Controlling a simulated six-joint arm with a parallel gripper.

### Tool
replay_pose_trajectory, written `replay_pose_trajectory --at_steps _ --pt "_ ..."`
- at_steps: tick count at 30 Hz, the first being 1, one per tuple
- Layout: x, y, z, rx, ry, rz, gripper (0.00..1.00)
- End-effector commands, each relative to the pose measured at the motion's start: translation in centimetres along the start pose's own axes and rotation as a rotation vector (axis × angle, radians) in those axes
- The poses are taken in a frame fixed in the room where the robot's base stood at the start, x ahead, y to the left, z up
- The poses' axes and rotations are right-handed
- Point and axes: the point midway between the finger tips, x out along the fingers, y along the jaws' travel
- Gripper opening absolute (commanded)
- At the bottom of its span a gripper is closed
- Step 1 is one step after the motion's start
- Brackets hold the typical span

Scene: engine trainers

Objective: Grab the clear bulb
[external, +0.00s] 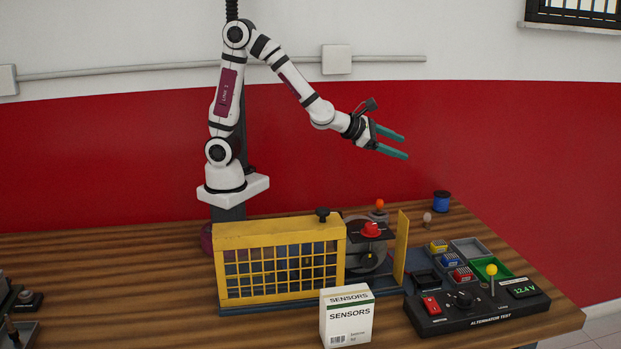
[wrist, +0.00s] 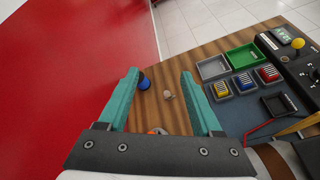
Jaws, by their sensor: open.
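The clear bulb (external: 427,219) is a small, pale greyish bulb standing on the wooden table, right of the orange-topped bulb. It also shows in the wrist view (wrist: 168,95), between my two fingers in the picture and well beyond them. My gripper (external: 405,147) is open and empty, high above the table, with its teal fingers pointing right and slightly down. In the wrist view my gripper (wrist: 159,75) has its fingers spread to both sides of the bulb, without touching it.
A parts tray (external: 467,250) and the alternator test box (external: 470,310) lie nearer the front. A yellow cage (external: 280,232) and a sensors box (external: 347,318) are further left.

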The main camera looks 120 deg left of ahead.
Motion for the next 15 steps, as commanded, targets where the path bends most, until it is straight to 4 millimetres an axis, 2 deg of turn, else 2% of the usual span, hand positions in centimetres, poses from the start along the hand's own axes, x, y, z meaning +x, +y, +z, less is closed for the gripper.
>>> replay_pose_trajectory --at_steps 1,2,3,6,9,12,15 --pt "1.1 2.8 -1.5 -0.181 0.016 0.126 0.66" --pt "1.9 2.5 -3.2 -0.215 0.022 0.152 0.66" --pt "3.0 0.8 -5.5 -0.199 0.023 0.137 0.66" --pt "5.4 -2.1 -10.1 -0.198 0.017 0.132 0.66" --pt "7.3 -4.4 -13.8 -0.202 0.011 0.132 0.66" --pt "8.7 -5.9 -16.1 -0.203 0.006 0.133 0.66" --pt "9.7 -6.4 -17.0 -0.206 0.002 0.136 0.66"
